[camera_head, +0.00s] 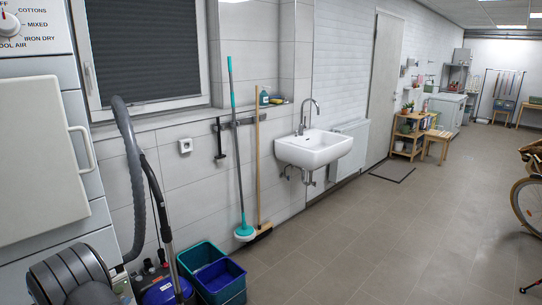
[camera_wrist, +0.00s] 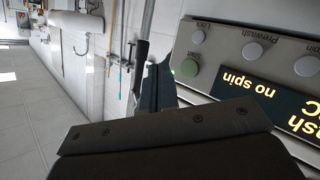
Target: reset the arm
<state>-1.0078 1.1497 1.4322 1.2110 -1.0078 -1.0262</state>
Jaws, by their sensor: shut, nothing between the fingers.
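My gripper (camera_wrist: 158,85) shows in the wrist view as dark fingers pointing up from a broad dark mount. It is shut and empty. It stands beside a control panel (camera_wrist: 225,45) that appears upside down; I cannot tell whether it touches it. The panel has a green-lit start button (camera_wrist: 189,68), several pale buttons and a dark display (camera_wrist: 270,95) with lit text reading "no spin". In the head view I cannot make out my gripper. The dryer (camera_head: 40,150) stands at the far left there, with a program dial (camera_head: 9,25) and its white door (camera_head: 40,160) closed.
A vacuum cleaner (camera_head: 160,291) with a grey hose (camera_head: 131,165) and blue bins (camera_head: 218,283) stand near the dryer. A mop (camera_head: 236,150) and broom (camera_head: 258,150) hang left of the sink (camera_head: 313,150). The tiled floor (camera_head: 390,240) is clear; a bicycle (camera_head: 527,205) is at right.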

